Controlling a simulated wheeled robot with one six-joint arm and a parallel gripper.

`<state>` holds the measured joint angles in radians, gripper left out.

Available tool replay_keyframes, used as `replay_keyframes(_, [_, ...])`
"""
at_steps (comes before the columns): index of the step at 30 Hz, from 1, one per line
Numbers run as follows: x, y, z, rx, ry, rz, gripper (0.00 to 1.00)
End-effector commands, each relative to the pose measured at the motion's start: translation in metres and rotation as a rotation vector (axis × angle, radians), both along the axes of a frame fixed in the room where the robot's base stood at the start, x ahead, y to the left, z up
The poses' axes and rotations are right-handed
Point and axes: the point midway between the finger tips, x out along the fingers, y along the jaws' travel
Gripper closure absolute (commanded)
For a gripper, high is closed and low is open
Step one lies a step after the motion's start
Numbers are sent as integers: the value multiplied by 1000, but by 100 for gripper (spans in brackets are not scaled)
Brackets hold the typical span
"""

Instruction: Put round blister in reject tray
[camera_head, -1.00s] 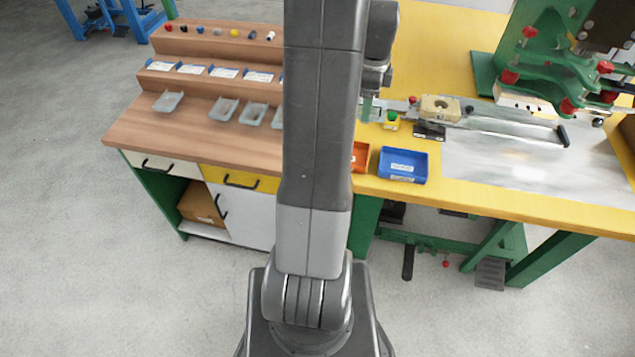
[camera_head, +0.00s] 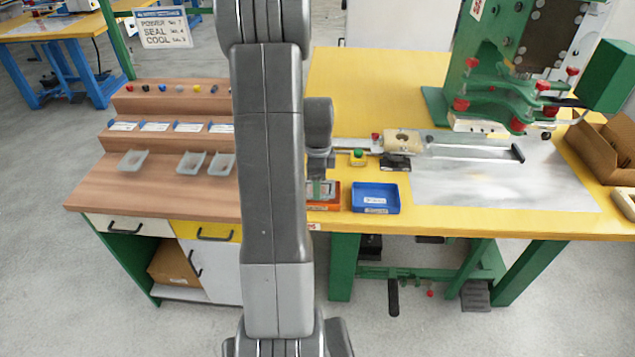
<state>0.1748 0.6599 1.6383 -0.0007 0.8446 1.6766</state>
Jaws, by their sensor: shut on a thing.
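My gripper (camera_head: 319,178) points down over the orange tray (camera_head: 331,205) at the front edge of the yellow table, partly hidden by my arm. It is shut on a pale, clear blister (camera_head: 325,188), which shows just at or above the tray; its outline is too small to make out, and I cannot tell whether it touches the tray. The tray labels are too small to read.
Several clear blisters, one of them here (camera_head: 131,160), lie on the wooden stepped bench at left. The green press (camera_head: 500,60) stands at right.

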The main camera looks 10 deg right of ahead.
Motion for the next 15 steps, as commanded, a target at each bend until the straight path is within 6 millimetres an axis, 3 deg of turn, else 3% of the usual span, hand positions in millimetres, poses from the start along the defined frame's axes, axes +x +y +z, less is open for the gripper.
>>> replay_keyframes(11, [0, 0, -6, 0, -1, 0, 59])
replay_keyframes(12, [0, 0, -4, 0, -1, 0, 37])
replay_keyframes(15, [0, 0, -4, 0, -1, 0, 23])
